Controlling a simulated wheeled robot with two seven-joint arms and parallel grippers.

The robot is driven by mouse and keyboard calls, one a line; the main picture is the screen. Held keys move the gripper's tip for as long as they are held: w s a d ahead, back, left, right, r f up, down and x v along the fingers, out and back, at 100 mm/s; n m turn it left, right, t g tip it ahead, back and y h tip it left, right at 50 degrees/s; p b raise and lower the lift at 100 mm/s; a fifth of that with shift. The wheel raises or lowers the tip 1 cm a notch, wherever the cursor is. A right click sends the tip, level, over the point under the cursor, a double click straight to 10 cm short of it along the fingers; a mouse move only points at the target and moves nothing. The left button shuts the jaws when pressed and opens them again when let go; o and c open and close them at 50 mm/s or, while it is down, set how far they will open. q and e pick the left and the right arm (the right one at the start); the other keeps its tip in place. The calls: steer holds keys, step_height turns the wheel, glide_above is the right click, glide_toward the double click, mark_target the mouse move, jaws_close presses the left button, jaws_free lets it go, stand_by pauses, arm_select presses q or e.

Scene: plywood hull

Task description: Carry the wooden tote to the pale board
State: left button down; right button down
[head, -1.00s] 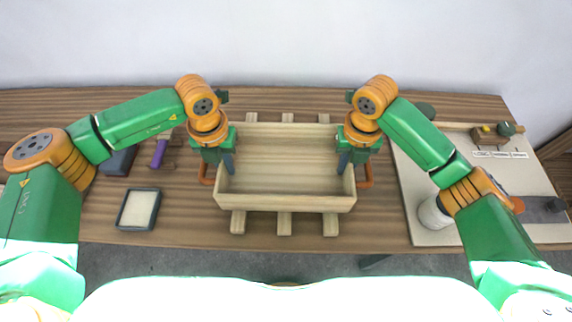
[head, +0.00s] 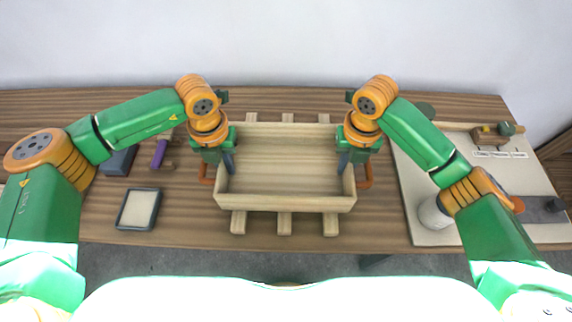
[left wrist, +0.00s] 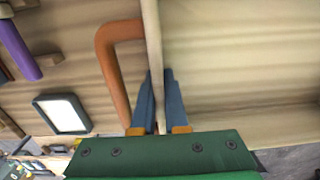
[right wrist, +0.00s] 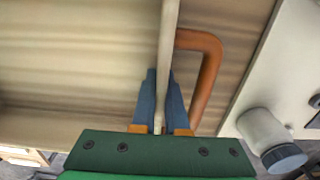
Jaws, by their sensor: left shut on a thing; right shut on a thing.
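The wooden tote (head: 286,203) is a pale, open, empty box with an orange-brown handle on each end, in the middle of the head view. It is over wooden slats (head: 284,224); I cannot tell whether it touches them. My left gripper (head: 229,165) is shut on the tote's left end wall, and the left wrist view shows its blue fingers (left wrist: 160,100) on both sides of that wall. My right gripper (head: 344,165) is shut on the right end wall, its fingers (right wrist: 160,98) astride it. The pale board (head: 425,238) lies at the right of the table.
On the pale board are a white jar (head: 434,213) with a dark lid, a dark grey piece (head: 541,205) and a tool with a green end (head: 507,129). A dark-framed tray (head: 138,209), a purple-handled tool (head: 159,154) and a dark block (head: 118,162) lie left of the tote.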

arm_select(q)
steer(key=shift+r, duration=0.1)
arm_select(e)
steer(key=shift+r, duration=0.15)
